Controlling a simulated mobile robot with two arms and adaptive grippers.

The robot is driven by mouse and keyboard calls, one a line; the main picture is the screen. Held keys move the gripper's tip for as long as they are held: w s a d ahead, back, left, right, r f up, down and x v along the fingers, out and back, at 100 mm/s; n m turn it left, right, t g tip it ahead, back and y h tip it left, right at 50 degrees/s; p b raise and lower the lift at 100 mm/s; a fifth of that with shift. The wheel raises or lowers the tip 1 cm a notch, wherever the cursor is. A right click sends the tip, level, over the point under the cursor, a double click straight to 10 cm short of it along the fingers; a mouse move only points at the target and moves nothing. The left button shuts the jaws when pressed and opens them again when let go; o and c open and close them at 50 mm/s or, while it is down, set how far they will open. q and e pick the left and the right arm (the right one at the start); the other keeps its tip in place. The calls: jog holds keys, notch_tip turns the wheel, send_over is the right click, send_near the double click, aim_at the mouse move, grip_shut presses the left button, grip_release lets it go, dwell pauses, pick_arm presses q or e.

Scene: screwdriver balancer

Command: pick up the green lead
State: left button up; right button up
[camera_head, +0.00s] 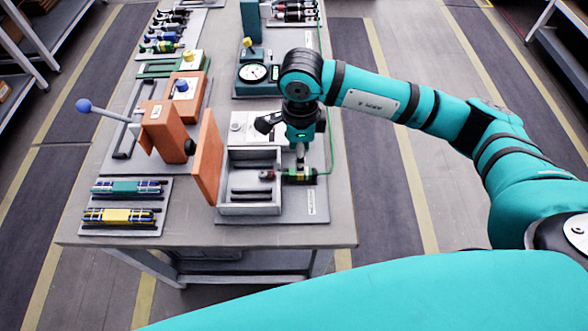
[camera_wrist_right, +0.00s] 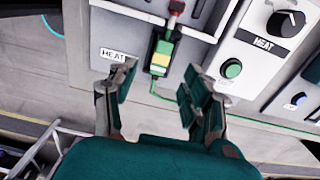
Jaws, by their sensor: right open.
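The green lead is a green plug with yellowish parts (camera_wrist_right: 163,50) and a thin green cable. In the head view the plug (camera_head: 300,176) lies at the right wall of an open grey box (camera_head: 249,209), with a red tip inside the box. The cable runs up along the right side of the bench. My right gripper (camera_wrist_right: 157,78) is open and empty, its fingers apart on either side of the cable end of the plug. In the head view the right gripper (camera_head: 300,158) hangs above the plug, its fingertips partly hidden. My left gripper is not in view.
The box's orange door (camera_head: 207,158) stands open on its left. A control panel with a black knob (camera_wrist_right: 285,23) and a green button (camera_wrist_right: 231,68) is beside the plug. An orange lever press (camera_head: 164,130) and teal and yellow parts sit farther left.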

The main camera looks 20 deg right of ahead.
aim_at(285, 174)
jog(key=shift+f, duration=0.95)
jog(key=shift+a+f+p, duration=0.15)
jog(key=shift+f+p, duration=0.25)
jog(key=shift+f, duration=0.15)
jog(key=f+p, duration=0.1)
jog(key=f, duration=0.3)
jog(key=shift+w+f, duration=0.15)
jog(key=shift+w, duration=0.05)
grip_shut()
